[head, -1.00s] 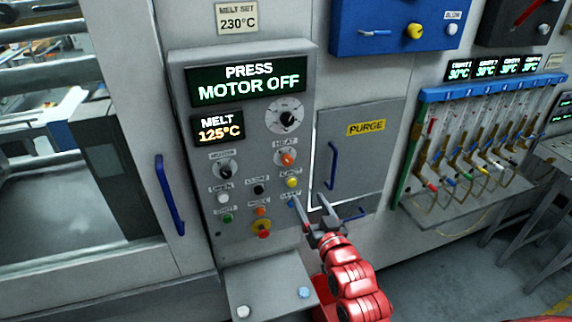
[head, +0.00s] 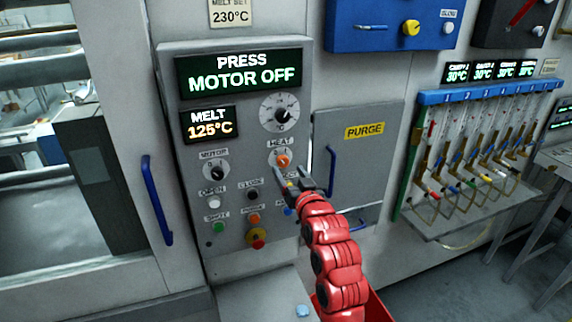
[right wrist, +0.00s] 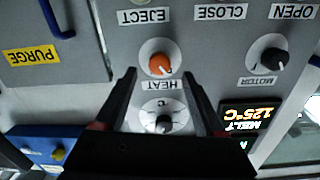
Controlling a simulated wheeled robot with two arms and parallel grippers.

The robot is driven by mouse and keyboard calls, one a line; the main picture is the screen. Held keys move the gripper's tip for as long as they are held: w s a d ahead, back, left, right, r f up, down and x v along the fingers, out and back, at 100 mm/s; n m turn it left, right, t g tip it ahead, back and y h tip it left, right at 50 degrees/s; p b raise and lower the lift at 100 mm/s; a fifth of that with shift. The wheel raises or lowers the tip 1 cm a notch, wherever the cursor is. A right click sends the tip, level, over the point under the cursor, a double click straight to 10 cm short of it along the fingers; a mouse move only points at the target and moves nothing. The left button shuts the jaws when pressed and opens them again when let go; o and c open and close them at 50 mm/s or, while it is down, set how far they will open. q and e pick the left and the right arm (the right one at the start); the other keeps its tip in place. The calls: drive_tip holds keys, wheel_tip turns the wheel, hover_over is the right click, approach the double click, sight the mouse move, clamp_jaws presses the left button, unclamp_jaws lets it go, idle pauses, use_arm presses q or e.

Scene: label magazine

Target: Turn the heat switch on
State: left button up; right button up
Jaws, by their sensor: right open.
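The heat switch (head: 283,160) is an orange knob on a pale round dial, under the HEAT label on the grey control panel (head: 236,262). It also shows in the right wrist view (right wrist: 160,65), ahead of the fingertips and between their lines. My right gripper (head: 291,172) is open and empty, just below and in front of the knob in the head view; I see no contact. In the right wrist view its two dark fingers (right wrist: 162,82) point at the panel. The fingers partly hide the EJECT button in the head view. My left gripper is not in view.
The black motor knob (head: 217,173) is left of the heat switch, and the temperature dial (head: 279,112) is above it. Several coloured buttons sit below. The purge door (head: 360,165) with a blue handle is close on the right.

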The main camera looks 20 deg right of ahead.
sight(284, 164)
drive_tip(key=shift+w+p, duration=0.55)
drive_tip(key=shift+w, duration=1.3)
drive_tip(key=shift+f, duration=0.1)
clamp_jaws()
